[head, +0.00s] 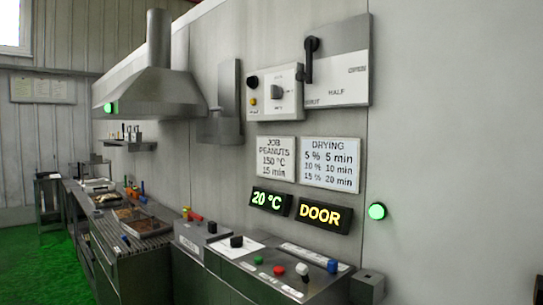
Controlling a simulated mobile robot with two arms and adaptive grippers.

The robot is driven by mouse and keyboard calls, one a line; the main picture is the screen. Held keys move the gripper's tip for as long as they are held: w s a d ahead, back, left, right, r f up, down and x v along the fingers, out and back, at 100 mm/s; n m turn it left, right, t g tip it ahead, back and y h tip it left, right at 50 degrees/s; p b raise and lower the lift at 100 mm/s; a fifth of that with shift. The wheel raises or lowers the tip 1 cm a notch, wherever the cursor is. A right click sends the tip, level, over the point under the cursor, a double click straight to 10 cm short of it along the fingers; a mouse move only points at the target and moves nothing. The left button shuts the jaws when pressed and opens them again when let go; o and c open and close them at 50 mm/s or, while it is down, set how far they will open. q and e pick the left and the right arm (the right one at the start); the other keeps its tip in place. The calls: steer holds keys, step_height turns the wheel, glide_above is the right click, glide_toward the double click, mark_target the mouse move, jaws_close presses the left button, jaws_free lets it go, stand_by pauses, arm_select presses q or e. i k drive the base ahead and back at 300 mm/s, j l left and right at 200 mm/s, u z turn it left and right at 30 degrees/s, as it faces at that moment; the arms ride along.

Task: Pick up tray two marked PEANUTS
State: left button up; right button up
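Shallow trays with brown contents stand on the long metal counter at the left of the head view. The nearest tray (147,227) lies on a slatted section of the counter. Another tray (127,214) lies just behind it. They are small and far off, so I cannot read a PEANUTS mark or tell which is tray two. A wall sign (275,158) reads JOB PEANUTS 150 °C 15 min. Neither of my grippers is in view.
A control console (270,268) with coloured knobs stands in front. A metal hood (154,85) hangs above the counter (132,255). Displays read 20 °C (270,201) and DOOR (320,215). A lever panel (338,65) is on the wall. Green floor (40,270) is free at the left.

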mark_target(124, 213)
steer(key=i+j, duration=0.2)
steer(key=j, duration=0.4)
steer(key=i+j, duration=0.15)
steer(key=j, duration=0.45)
steer(key=i+j, duration=0.2)
steer(key=j, duration=0.45)
steer(key=i+j, duration=0.2)
steer(key=j, duration=0.4)
steer(key=i+j, duration=0.15)
steer(key=j, duration=0.45)
steer(key=i+j, duration=0.2)
steer(key=j, duration=0.4)
steer(key=i+j, duration=0.2)
steer(key=j, duration=0.45)
steer(key=i+j, duration=0.15)
steer(key=j, duration=0.45)
